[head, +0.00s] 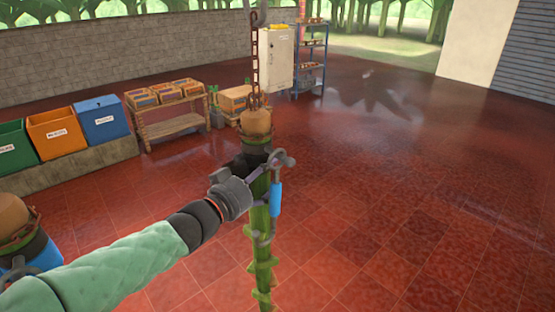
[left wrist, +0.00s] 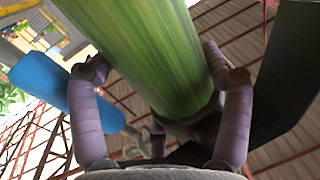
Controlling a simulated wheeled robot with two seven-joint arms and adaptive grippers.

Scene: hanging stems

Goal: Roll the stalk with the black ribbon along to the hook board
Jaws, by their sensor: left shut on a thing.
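The stalk (head: 262,215) is green with jagged leaf stubs and a tan top, and hangs upright from a rusty chain. A black ribbon (head: 252,161) is around it just below the top. My left gripper (head: 262,174) is shut on the stalk near the ribbon. In the left wrist view the fingers of my left gripper (left wrist: 155,62) lie on both sides of the green stalk (left wrist: 150,40). A dark flat piece (left wrist: 288,75), perhaps ribbon, shows at the right there. I cannot make out a hook board. My right gripper is not in view.
A blue cylinder (head: 276,199) hangs beside the stalk. Another tan-topped stalk (head: 12,216) with a blue band is at the lower left. Bins (head: 57,132), a wooden rack (head: 172,124), a white cabinet (head: 277,62) and a blue shelf (head: 311,60) stand behind. The red tiled floor at right is clear.

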